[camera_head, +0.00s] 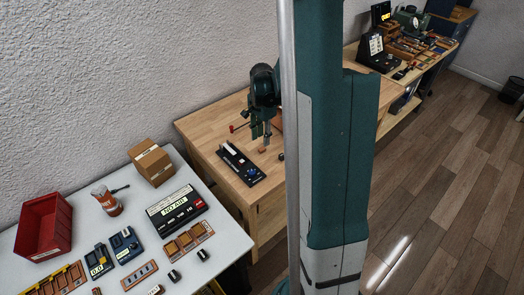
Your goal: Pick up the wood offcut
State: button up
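A small reddish-brown block (262,150), which looks like the wood offcut, lies on the wooden bench top in the middle of the view. My gripper (262,138) points down just above it, its fingertips close to the block's far side. Its two grey fingers look apart, with nothing visible held between them. The view is small, and I cannot tell whether a fingertip touches the block. The dark wrist above the gripper is partly cut off from view by my own teal column.
A black device (240,165) sits left of the block on the wooden bench (205,128). A red-ended tool (238,127) lies behind. A white table (20,270) at lower left holds a red bin (43,228), a cardboard box (151,163) and several devices. Another bench (410,86) stands at back right.

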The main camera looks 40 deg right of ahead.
aim_at(262, 148)
jog(key=shift+f, duration=0.55)
jog(key=shift+f, duration=2.6)
jog(key=c, duration=0.7)
